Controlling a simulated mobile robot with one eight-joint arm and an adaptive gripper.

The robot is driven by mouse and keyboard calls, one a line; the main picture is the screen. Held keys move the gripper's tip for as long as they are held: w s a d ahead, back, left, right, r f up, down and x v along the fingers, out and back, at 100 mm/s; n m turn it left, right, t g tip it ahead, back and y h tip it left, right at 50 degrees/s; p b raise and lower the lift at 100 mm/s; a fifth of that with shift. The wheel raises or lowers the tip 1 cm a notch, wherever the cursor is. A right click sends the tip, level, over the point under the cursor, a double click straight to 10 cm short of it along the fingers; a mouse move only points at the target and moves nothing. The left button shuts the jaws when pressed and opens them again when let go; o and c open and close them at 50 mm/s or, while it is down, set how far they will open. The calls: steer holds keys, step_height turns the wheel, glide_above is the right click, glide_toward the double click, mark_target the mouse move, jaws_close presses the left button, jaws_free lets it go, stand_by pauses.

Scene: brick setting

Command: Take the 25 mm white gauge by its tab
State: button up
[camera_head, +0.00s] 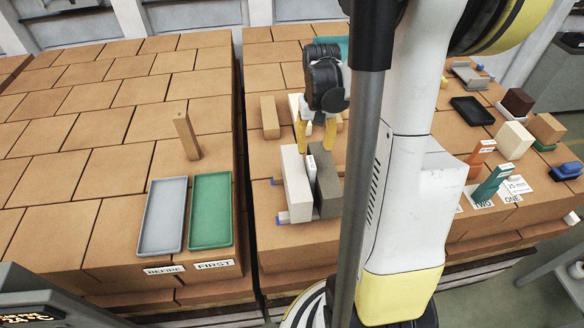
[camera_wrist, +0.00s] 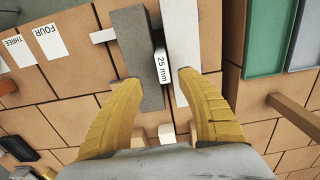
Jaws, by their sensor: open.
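The white gauge (camera_head: 310,166) stands in the narrow gap between a pale block (camera_head: 296,185) and a dark grey block (camera_head: 328,186). Its "25 mm" tab (camera_wrist: 162,67) shows in the wrist view, between the dark grey block (camera_wrist: 137,55) and the pale block (camera_wrist: 180,40). The gauge's lower part is hidden between the blocks. My gripper (camera_head: 316,138) is open just above the blocks. In the wrist view my gripper's yellow fingers (camera_wrist: 154,78) lie on either side of the tab, apart from it, with nothing held.
Orange (camera_head: 481,152) and teal (camera_head: 491,182) gauges stand on cards at the right. A grey tray (camera_head: 164,212) and green tray (camera_head: 212,208) lie at the left. An upright wooden piece (camera_head: 187,136) stands behind them. My arm hides part of the middle.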

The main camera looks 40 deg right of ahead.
mark_target(311, 162)
step_height(311, 162, down, 3)
steer(key=shift+d+r, duration=0.1)
steer(key=shift+r, duration=0.05)
steer(key=shift+w+f, duration=0.15)
steer(key=shift+f, duration=0.5)
steer(key=f, duration=0.4)
steer(key=shift+w+a+f+p, duration=0.15)
steer(key=shift+a+f+p, duration=0.1)
steer(key=shift+p, duration=0.1)
steer(key=shift+r, duration=0.1)
jaws_close()
